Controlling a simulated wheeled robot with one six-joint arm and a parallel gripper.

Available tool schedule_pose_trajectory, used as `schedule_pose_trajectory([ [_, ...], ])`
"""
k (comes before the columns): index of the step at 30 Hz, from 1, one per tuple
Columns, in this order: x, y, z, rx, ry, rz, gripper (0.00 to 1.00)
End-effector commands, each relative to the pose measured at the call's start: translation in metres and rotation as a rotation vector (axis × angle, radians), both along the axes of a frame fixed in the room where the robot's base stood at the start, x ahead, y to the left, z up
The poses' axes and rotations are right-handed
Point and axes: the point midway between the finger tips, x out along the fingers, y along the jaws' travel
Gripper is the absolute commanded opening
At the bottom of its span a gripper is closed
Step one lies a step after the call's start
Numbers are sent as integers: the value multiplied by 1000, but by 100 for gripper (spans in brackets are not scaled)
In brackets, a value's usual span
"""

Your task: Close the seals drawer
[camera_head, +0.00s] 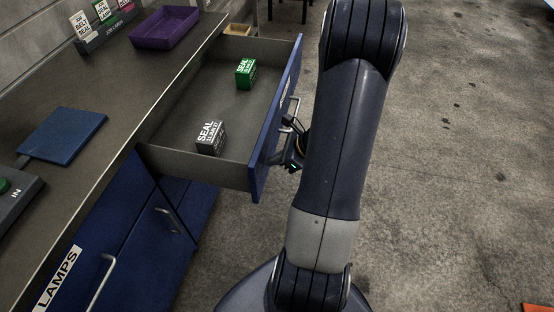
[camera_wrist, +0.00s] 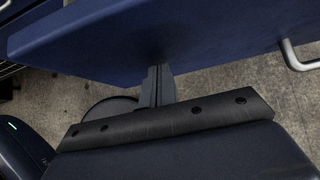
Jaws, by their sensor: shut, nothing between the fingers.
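The open drawer (camera_head: 175,155) is pulled out from under the grey worktop, with a blue front (camera_head: 262,150) and a metal handle (camera_head: 291,124). A green seal box (camera_head: 246,73) and a dark grey seal box (camera_head: 211,138) sit inside it. Any label on its front is not readable from here. In the wrist view, my gripper (camera_wrist: 158,72) has its fingers together and empty, with the tips at the blue drawer front (camera_wrist: 130,35). Whether they touch it I cannot tell. The handle (camera_wrist: 300,60) is off to the right there. In the head view my arm hides most of the gripper.
The worktop (camera_head: 120,75) holds a purple tray (camera_head: 165,27), a blue pad (camera_head: 63,136) and several cards in a rack (camera_head: 100,28). A blue front labelled LAMPS (camera_head: 58,280) is below the worktop.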

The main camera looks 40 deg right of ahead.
Motion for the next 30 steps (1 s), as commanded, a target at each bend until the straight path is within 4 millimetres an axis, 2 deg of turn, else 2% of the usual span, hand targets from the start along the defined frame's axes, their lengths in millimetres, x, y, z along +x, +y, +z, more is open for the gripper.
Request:
schedule_pose_trajectory([
  [5,3,3,0,0,0,1,0],
  [11,21,19,-1,-1,0,6,0],
  [17,56,50,-1,0,-2,10,0],
  [30,149,130,0,0,-2,8,0],
])
